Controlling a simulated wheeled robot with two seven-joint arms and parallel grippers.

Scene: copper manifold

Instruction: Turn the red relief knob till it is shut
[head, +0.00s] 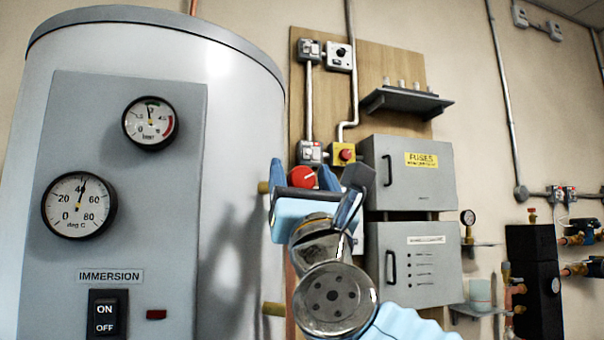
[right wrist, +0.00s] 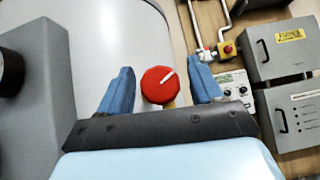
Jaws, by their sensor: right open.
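The red relief knob (head: 302,177) is at the right side of the grey cylinder, partly hidden behind my right gripper in the head view. In the right wrist view the red knob (right wrist: 160,85) is round with a white pointer line slanting to the upper right. My right gripper (head: 302,180) is open, with a blue finger (right wrist: 118,92) on the left of the knob and another (right wrist: 204,82) on the right. Gaps show between both fingers and the knob. I cannot tell how deep the knob sits between the fingertips. My left gripper is not in view.
The large grey cylinder (head: 235,110) with gauges stands close on the left. Behind, a wooden board (head: 370,60) carries a grey fuse box (head: 408,175), a lower grey box (head: 418,262) and a red button on yellow (head: 344,154). Pipes and a black unit (head: 535,275) are at right.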

